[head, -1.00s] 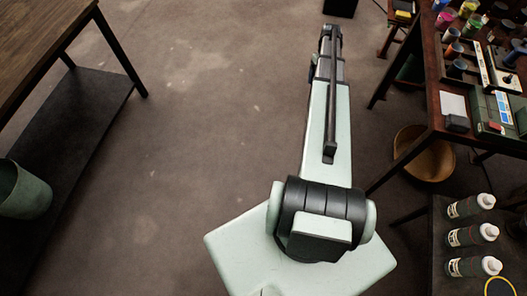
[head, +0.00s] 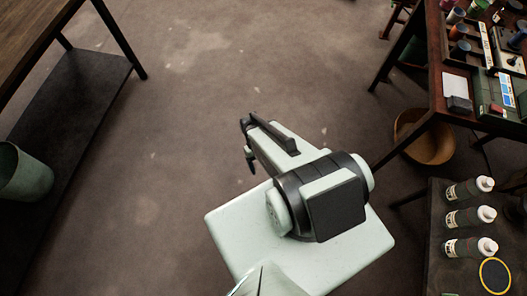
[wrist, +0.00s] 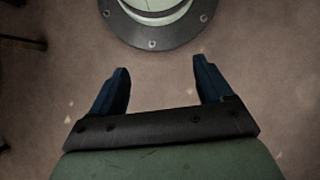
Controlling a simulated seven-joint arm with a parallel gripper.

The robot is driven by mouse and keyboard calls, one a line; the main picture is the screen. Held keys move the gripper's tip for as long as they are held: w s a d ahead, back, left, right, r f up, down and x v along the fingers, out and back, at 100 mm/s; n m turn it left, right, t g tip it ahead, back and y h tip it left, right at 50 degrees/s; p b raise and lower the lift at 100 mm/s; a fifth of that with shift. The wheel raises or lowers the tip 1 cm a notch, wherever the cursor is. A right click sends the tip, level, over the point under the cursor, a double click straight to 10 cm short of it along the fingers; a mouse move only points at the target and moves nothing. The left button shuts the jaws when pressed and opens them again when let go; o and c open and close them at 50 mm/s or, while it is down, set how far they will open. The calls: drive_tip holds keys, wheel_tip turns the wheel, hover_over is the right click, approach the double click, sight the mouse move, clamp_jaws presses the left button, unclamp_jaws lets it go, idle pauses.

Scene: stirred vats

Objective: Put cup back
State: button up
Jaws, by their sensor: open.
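My gripper (wrist: 160,68) shows in the wrist view with its two dark blue fingers wide apart. Nothing is between them; bare floor shows there. In the head view I cannot make out the fingers. No cup can be told for certain. Several small coloured pots stand on the dark wooden bench at the upper right of the head view, among them a dark blue one (head: 460,47); whether one is the task's cup I cannot tell. They are far from my arm.
Three white-capped bottles (head: 462,217) and a yellow ring (head: 495,276) are on a low dark stand at right. A tan bowl (head: 428,148) sits under the bench. A grey-green bucket (head: 24,174) is on the left table's lower shelf (head: 62,110). The middle floor is clear.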

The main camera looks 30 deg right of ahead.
drive_tip(key=s+a, duration=0.3)
drive_tip(key=s, duration=0.4)
drive_tip(key=shift+s+g+h, duration=0.2)
drive_tip(key=shift+g+h, duration=0.1)
drive_tip(key=shift+h, duration=0.1)
drive_tip(key=shift+a, duration=0.1)
idle(0.5)
